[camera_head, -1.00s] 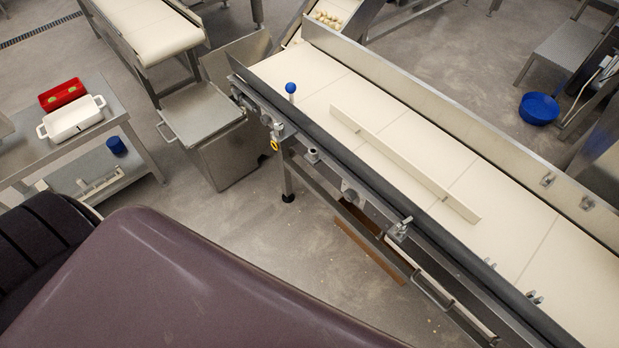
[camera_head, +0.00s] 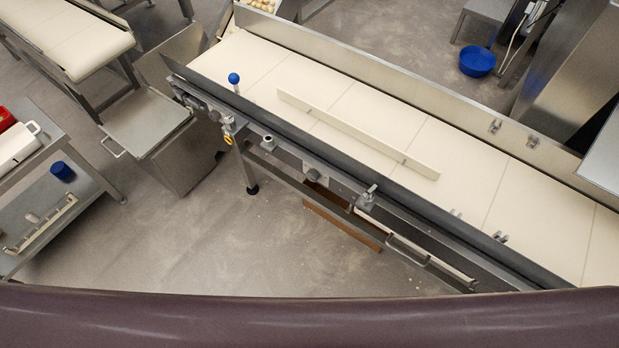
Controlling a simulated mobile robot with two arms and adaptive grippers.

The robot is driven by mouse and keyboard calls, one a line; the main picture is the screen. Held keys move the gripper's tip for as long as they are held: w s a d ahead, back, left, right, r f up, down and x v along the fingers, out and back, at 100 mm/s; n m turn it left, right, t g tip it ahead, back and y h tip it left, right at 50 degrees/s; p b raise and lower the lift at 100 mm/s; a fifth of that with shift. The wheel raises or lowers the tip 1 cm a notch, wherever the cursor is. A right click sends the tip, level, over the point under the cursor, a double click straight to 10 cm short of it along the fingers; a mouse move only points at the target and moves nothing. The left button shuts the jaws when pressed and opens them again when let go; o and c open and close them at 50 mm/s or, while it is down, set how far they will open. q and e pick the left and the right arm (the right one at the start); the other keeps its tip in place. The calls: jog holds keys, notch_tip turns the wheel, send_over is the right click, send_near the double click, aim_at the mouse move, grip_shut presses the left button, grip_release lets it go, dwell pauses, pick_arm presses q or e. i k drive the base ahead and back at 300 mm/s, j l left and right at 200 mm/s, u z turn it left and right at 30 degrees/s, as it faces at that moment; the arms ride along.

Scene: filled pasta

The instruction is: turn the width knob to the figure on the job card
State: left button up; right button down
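A conveyor with a cream belt (camera_head: 465,185) runs from upper left to lower right. A pale guide rail (camera_head: 355,132) lies at a slant across the belt. A small metal T-handled knob (camera_head: 368,196) sits on the conveyor's near side. A round fitting (camera_head: 268,144) sits further left on the same side, and a blue ball-topped lever (camera_head: 234,79) stands near the left end. I cannot tell which of these is the width knob. No job card or figure can be made out. Neither of my grippers is in view.
A steel bin with a sloped lid (camera_head: 145,122) stands left of the conveyor. A side table (camera_head: 85,172) with a blue cup (camera_head: 62,171) is at the far left. A blue bowl (camera_head: 478,61) lies on the floor behind. The floor (camera_head: 200,245) before the conveyor is mostly clear.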

aim_at(312, 175)
jog(key=z, duration=4.7)
jog(key=i+l, duration=0.55)
jog(key=i+j, duration=0.05)
jog(key=i, duration=0.05)
